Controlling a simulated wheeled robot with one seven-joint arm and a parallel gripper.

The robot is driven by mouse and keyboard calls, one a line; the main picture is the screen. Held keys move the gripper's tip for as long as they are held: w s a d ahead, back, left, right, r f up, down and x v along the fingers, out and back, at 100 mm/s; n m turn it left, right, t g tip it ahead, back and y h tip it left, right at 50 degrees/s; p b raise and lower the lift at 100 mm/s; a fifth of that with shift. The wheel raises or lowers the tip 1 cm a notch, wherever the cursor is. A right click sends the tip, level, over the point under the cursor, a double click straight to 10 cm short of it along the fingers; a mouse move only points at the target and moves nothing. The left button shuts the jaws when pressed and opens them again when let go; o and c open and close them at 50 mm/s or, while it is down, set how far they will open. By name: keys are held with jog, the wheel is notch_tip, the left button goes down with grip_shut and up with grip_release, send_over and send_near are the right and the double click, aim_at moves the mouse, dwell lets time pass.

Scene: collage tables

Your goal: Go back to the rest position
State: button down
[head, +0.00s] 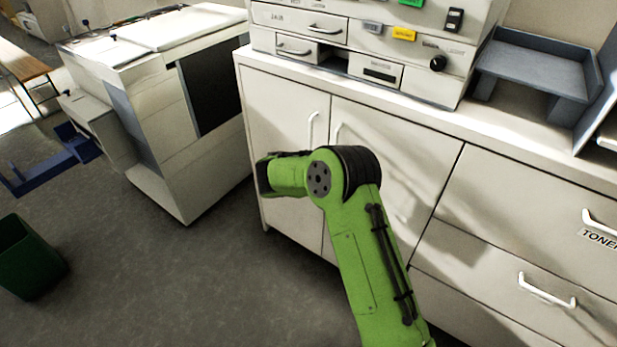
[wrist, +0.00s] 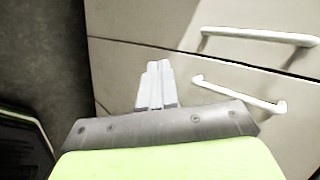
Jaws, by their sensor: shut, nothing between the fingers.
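My green arm reaches up from the bottom of the head view and bends left in front of the white cabinet (head: 390,170). My gripper is hidden from the head view. In the wrist view my gripper (wrist: 158,66) shows with its two pale fingers together and nothing between them. The fingers point toward the cabinet front (wrist: 135,55), which has two white handles to the right of the fingertips. I cannot tell how far the fingertips are from the cabinet.
A control panel (head: 330,55) with buttons and a grey tray (head: 530,68) stand on the cabinet top. A large white machine (head: 165,130) stands left. A green bin (head: 25,262) sits on the floor at the left. The grey floor between bin and cabinet is clear.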

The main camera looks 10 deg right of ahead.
jog(key=s+d+r+n+y, duration=0.1)
jog(key=s+r+n, duration=0.9)
jog(key=s+r, duration=0.7)
jog(key=s+r+n+g+y, duration=0.15)
jog(key=s+n, duration=0.45)
jog(key=s, duration=0.7)
jog(key=s+r+n+g+y, duration=0.1)
jog(key=s+r+n+y, duration=0.15)
jog(key=s+n, duration=0.7)
notch_tip(320, 180, up, 15)
jog(key=s+m+p, duration=0.2)
jog(key=s+p, duration=0.1)
jog(key=p, duration=1.2)
jog(key=shift+d+f+h, duration=0.15)
jog(key=shift+d+h, duration=0.2)
jog(key=shift+h, duration=0.05)
